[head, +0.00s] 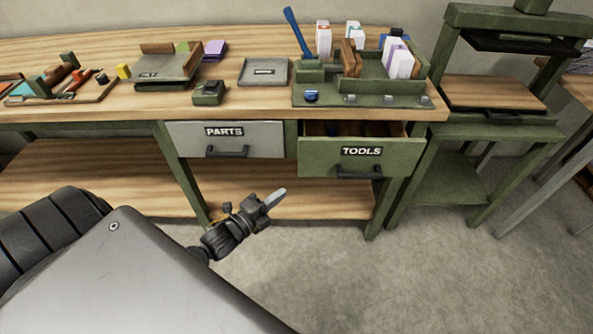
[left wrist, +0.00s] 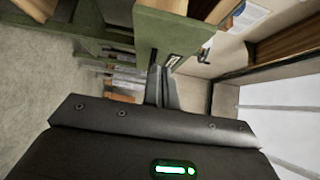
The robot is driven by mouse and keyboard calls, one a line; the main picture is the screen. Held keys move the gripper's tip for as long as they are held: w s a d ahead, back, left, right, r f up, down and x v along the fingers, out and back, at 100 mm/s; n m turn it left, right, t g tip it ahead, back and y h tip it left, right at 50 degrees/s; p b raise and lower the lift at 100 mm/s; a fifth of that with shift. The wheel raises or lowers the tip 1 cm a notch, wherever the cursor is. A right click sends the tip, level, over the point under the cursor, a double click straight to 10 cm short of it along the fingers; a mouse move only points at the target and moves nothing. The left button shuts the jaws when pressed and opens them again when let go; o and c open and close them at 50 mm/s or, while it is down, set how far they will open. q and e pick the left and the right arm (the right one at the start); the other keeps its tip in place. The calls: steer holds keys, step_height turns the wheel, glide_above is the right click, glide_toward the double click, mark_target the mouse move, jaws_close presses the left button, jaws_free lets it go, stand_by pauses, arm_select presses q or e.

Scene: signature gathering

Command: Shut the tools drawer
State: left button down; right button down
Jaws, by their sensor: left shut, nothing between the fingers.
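The tools drawer (head: 318,157) has a green front with a TOOLS label and a dark bar handle (head: 359,172). It stands pulled out below the right part of the bench, with its dark inside showing behind the front. My left gripper (head: 280,195) is shut and empty, in front of and to the left of the drawer front, lower than it and apart from it. In the left wrist view the closed fingers (left wrist: 162,75) point toward green woodwork, but I cannot tell exactly which part. My right gripper is not in view.
The grey PARTS drawer (head: 185,140) beside it sits flush in the bench. The wooden bench top (head: 265,105) holds trays, a stamp and an organizer (head: 360,95) above the tools drawer. A green press stand (head: 505,130) is at right. Floor in front is clear.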

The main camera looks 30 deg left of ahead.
arm_select(q)
steer(key=w, duration=1)
steer(key=shift+w+a+p, duration=0.2)
steer(key=shift+w+p, duration=0.1)
steer(key=shift+p, duration=0.1)
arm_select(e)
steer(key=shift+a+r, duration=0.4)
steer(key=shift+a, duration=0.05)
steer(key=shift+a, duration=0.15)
